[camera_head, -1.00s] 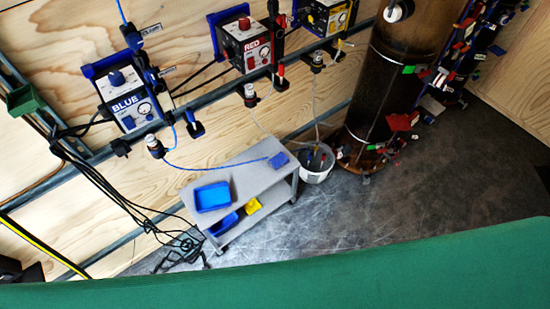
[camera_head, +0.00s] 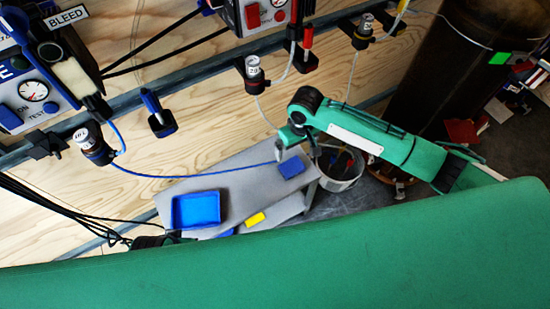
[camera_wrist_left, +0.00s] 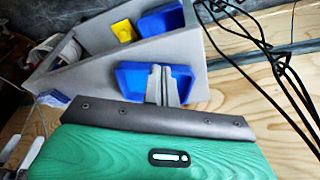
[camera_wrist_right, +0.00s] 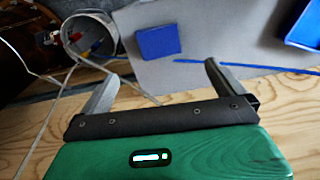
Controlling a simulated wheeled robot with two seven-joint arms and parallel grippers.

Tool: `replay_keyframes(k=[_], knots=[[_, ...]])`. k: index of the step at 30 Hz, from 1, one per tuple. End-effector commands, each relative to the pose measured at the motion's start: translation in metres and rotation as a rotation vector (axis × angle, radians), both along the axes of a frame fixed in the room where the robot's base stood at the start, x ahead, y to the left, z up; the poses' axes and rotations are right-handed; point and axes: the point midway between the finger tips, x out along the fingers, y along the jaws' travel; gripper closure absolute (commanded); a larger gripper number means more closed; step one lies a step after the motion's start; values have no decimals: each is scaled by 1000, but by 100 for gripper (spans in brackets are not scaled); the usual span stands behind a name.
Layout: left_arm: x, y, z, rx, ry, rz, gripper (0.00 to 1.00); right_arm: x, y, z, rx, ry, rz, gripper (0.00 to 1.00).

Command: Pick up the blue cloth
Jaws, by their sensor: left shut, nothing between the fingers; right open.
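The blue cloth (camera_head: 291,167) is a small dark blue square lying flat on the right end of the grey cart's top. In the right wrist view the cloth (camera_wrist_right: 158,41) lies ahead of my right gripper (camera_wrist_right: 158,72), whose fingers are wide apart and empty. In the head view my right gripper (camera_head: 292,140) is above the cloth and apart from it. My left gripper (camera_wrist_left: 163,72) is shut and empty, in front of the blue tray (camera_wrist_left: 203,85). In the head view only a small dark part of the left gripper shows, low beside the cart.
The grey cart (camera_head: 240,180) carries a blue tray (camera_head: 174,212); a yellow item (camera_head: 255,219) is on its lower shelf. A blue hose (camera_head: 190,176) runs to the cloth. A white bucket (camera_head: 345,182) stands right of the cart. Black cables (camera_head: 60,205) hang at left.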

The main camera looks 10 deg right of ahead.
Motion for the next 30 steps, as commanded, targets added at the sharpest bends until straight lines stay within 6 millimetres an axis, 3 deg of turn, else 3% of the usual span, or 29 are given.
replay_keyframes(k=[7,18,25,30], knots=[[-4,1,16,-3,-13,1,100,-12,-3,-3,-39,25,26,0],[-10,3,46,-8,-48,2,100,-11,-2,-70,-38,23,24,0],[-12,3,55,-9,-57,2,100,-9,-1,-85,-37,21,25,0],[-9,-3,58,-27,-108,-9,100,-4,4,-112,-37,21,25,0]])
